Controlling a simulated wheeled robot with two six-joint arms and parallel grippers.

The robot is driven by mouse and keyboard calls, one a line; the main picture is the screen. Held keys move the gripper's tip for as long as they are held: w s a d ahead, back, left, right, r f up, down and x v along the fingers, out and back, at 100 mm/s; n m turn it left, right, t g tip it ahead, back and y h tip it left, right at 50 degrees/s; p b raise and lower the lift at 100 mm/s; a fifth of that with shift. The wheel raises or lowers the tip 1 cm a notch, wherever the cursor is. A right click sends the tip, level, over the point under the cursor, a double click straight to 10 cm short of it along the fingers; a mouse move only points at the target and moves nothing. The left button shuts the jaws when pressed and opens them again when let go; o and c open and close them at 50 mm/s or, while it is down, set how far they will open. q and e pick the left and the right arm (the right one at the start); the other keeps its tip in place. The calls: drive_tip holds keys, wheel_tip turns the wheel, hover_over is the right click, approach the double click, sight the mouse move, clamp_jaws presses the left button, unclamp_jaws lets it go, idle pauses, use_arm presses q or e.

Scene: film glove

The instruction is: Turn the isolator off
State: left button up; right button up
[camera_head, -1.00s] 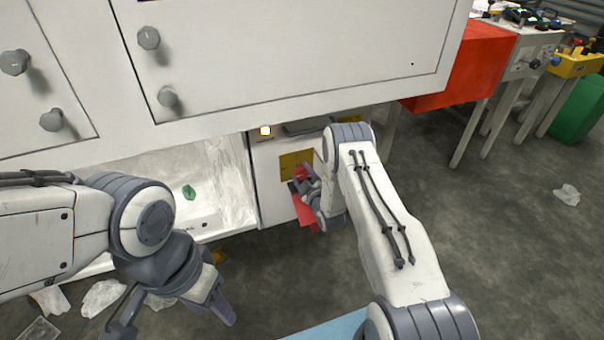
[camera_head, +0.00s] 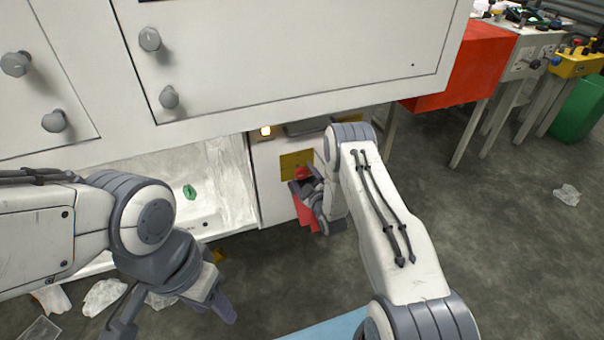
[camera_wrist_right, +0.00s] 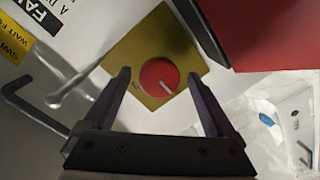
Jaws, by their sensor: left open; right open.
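The isolator is a round red knob (camera_wrist_right: 159,77) with a pale pointer line, on a yellow square plate (camera_wrist_right: 133,47). It also shows in the head view as a red knob (camera_head: 304,173) beside its yellow plate (camera_head: 290,161), partly hidden by my gripper. My right gripper (camera_wrist_right: 158,84) is open, with one finger on each side of the knob and gaps visible; I cannot tell how deep the fingers reach. It also shows in the head view (camera_head: 306,189). My left gripper (camera_head: 220,303) is open and empty, low at the left, well away from the isolator.
A red panel (camera_wrist_right: 255,30) stands close to the right finger, and a bent grey handle (camera_wrist_right: 30,108) lies at left. The cabinet (camera_head: 300,50) overhangs. An open bay (camera_head: 225,180) holds a green scrap (camera_head: 190,191).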

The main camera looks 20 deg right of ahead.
drive_tip(key=s+r+p, duration=0.1)
drive_tip(key=s+p, duration=0.1)
drive_tip(key=s, duration=0.7)
drive_tip(key=shift+p, duration=0.35)
drive_tip(key=shift+d+r, duration=0.1)
